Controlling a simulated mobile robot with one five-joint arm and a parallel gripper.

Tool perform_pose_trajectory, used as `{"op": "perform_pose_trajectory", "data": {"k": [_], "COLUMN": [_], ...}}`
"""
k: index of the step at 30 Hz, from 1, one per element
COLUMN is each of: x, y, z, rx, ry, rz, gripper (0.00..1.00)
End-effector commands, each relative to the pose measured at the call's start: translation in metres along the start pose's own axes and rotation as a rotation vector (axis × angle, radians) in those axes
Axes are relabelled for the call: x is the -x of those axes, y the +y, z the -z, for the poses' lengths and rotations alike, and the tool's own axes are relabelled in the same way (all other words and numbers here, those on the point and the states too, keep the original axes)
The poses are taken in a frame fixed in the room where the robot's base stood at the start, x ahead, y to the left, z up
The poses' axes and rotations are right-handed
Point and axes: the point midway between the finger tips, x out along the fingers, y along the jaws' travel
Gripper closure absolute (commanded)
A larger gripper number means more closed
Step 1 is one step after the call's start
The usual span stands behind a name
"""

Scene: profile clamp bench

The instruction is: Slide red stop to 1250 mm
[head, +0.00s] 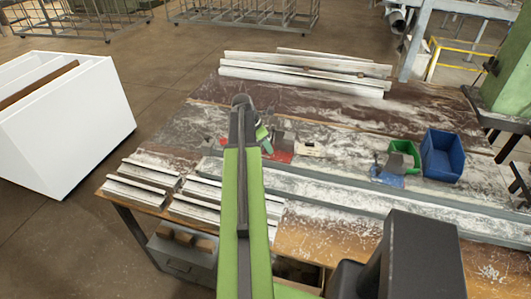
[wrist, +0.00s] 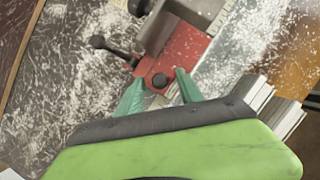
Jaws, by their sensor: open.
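The red stop (head: 283,157) sits on the long grey rail (head: 330,189) across the bench, partly hidden behind my arm in the head view. In the wrist view the red stop (wrist: 192,62) has a grey block on top, a black bolt head near its end and a black clamp handle at its left. My gripper (wrist: 160,90) is open, its two green fingers on either side of the stop's near end. I cannot tell whether they touch it. In the head view my gripper (head: 264,141) is at the stop's left. A scale strip (wrist: 208,10) shows at the top; its numbers are unreadable.
A blue stop (head: 388,179) with a grey block sits farther right on the rail. A green bin (head: 405,152) and a blue bin (head: 441,156) stand behind it. Pale profiles (head: 305,71) lie at the back; short pieces (head: 148,178) lie front left. White shavings cover the bench.

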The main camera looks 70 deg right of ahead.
Motion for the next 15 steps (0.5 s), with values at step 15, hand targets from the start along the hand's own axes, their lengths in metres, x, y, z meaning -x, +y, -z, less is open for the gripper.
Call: {"op": "perform_pose_trajectory", "data": {"k": [15], "x": [0.0005], "y": [0.0003], "z": [0.0001], "rx": [0.001], "ry": [0.000], "rz": [0.000], "gripper": [0.94]}}
